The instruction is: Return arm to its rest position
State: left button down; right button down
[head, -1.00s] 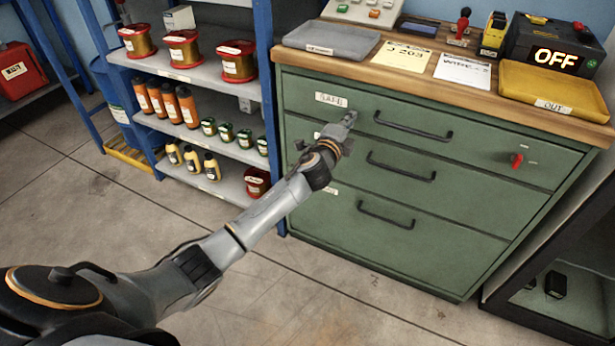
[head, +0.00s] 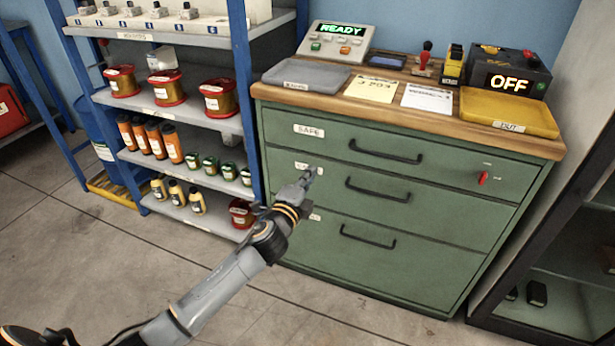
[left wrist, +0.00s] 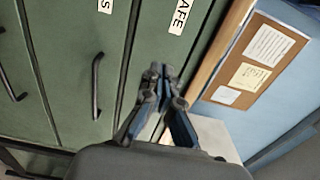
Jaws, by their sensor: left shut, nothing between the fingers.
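My left arm comes in from the lower left in the head view. Its gripper (head: 308,176) is shut and empty, in front of the left side of the green drawer cabinet (head: 400,225). In the left wrist view, the gripper's fingers (left wrist: 162,72) are together with nothing between them. The cabinet front (left wrist: 60,30) shows beyond them, with a drawer label reading "SAFE" (left wrist: 180,17). All three drawers look shut. My right gripper is not in view.
A blue-framed shelf (head: 245,70) with spools and bottles stands left of the cabinet. The wooden worktop (head: 300,97) holds a grey tray (head: 306,75), a yellow tray (head: 508,112) and devices. A dark open rack (head: 560,290) stands at right. Floor (head: 80,240) is clear at left.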

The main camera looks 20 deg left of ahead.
pick_arm(q)
jog(key=shift+s+a+f, duration=0.1)
jog(key=shift+s+f, duration=0.05)
jog(key=shift+s, duration=0.4)
